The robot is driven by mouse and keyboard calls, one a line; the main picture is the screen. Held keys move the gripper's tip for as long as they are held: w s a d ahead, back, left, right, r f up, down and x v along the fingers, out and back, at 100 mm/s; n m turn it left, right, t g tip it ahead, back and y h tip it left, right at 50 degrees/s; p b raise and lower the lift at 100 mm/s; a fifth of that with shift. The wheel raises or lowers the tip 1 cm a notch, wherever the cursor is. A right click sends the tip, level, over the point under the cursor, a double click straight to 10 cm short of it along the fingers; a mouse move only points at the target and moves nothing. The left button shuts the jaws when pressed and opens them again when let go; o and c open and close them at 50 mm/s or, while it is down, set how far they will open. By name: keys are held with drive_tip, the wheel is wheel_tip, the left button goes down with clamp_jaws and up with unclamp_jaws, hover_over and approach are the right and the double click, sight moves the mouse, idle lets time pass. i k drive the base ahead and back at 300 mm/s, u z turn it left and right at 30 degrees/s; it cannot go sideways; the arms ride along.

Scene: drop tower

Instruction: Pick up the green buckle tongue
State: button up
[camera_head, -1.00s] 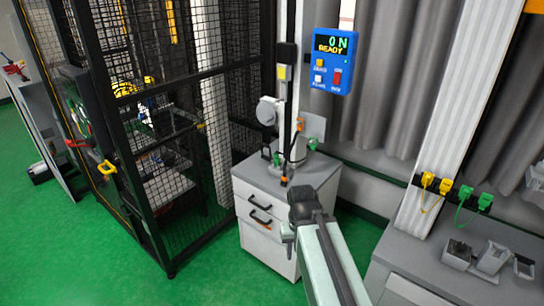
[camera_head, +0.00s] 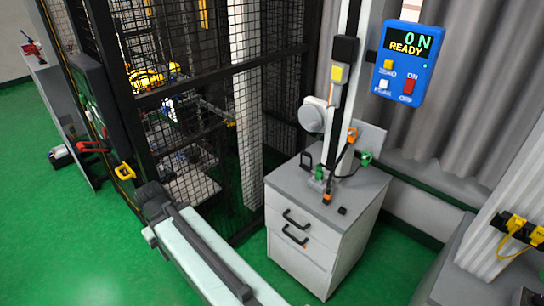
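Two small green pieces sit on the grey-topped cabinet (camera_head: 335,240). One green piece (camera_head: 366,158) is at the back right by the post, and another green piece (camera_head: 319,173) is near the post's foot. Either may be the buckle tongue; they are too small to tell. The dark end of my arm, with my gripper (camera_head: 150,215), is at the lower left, left of the cabinet and apart from both green pieces. Its fingers are not clear, so I cannot tell if it is open or holds anything.
A black mesh cage (camera_head: 190,110) stands behind my arm, with a yellow handle (camera_head: 125,171) on its frame. A blue display box (camera_head: 403,62) reads "0 N READY". Yellow plugs (camera_head: 514,222) hang at the right edge. Green floor is clear at the lower left.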

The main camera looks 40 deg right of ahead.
sight(318, 175)
drive_tip(key=u, duration=0.1)
drive_tip(key=i, duration=0.9)
drive_tip(key=z, duration=0.15)
